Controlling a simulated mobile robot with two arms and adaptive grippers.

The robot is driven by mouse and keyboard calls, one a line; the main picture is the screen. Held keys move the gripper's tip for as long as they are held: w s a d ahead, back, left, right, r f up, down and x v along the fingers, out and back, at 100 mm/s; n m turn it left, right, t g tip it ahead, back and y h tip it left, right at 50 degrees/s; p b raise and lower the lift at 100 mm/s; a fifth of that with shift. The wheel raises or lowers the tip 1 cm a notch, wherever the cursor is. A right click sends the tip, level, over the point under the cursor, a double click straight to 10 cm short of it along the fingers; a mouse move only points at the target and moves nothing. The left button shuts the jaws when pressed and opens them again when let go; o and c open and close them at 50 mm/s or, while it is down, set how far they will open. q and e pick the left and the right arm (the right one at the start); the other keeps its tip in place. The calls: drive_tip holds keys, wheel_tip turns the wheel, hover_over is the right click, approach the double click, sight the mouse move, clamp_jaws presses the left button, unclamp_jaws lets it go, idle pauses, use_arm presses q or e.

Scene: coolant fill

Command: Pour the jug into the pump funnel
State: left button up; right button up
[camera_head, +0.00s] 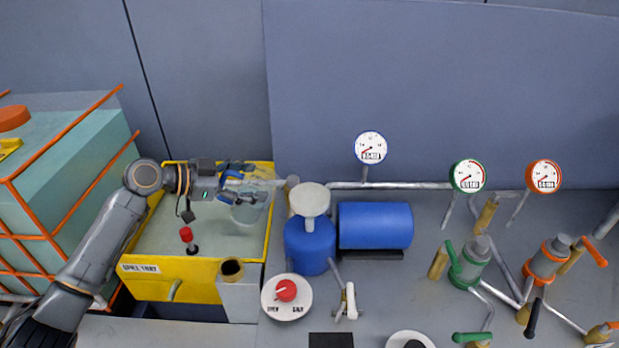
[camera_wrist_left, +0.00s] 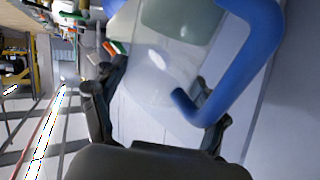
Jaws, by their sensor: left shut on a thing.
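The clear jug (camera_head: 250,211) with a blue handle is above the right side of the yellow-rimmed basin in the head view. It also shows large in the left wrist view (camera_wrist_left: 180,20), with its blue handle (camera_wrist_left: 262,50) and pale greenish liquid inside. My left gripper (camera_head: 232,183) is shut on the jug's handle; its dark fingers also show in the wrist view (camera_wrist_left: 160,115). The white pump funnel (camera_head: 310,199) stands on the blue pump (camera_head: 310,246), just right of the jug and apart from it. The jug's exact tilt is hard to tell. My right gripper is out of view.
A yellow basin (camera_head: 195,276) lies under the jug, with a red-topped lever (camera_head: 187,236). A blue motor (camera_head: 375,226) sits right of the pump. A gauge (camera_head: 371,148) and pipes stand behind. A round dial with a red knob (camera_head: 286,291) is in front.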

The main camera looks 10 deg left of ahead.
sight(268, 180)
use_arm(q)
drive_tip(key=shift+w+d+r+m+g+y+p, duration=0.25)
drive_tip(key=shift+d+r+y+p, duration=0.45)
drive_tip(key=shift+p, duration=1.25)
drive_tip(key=shift+w+d+r+m+g+y+p, duration=0.15)
drive_tip(key=shift+d+r+g+y+p, duration=0.4)
drive_tip(key=shift+p, duration=1.35)
drive_tip(key=shift+d+f, duration=0.2)
drive_tip(key=shift+d, duration=0.05)
drive_tip(key=shift+w+d+r+y, duration=0.1)
drive_tip(key=shift+y, duration=0.25)
drive_tip(key=shift+d+r+p, duration=0.15)
drive_tip(key=shift+r+p, duration=0.05)
drive_tip(key=shift+p, duration=0.4)
drive_tip(key=shift+d+r+y+p, duration=0.1)
drive_tip(key=shift+r+y+p, duration=0.05)
drive_tip(key=shift+y+p, duration=0.3)
drive_tip(key=shift+d+r+p, duration=0.15)
drive_tip(key=shift+p, duration=0.35)
drive_tip(key=shift+w+m+y, duration=0.15)
drive_tip(key=shift+m+y, duration=0.1)
drive_tip(key=shift+m, duration=0.05)
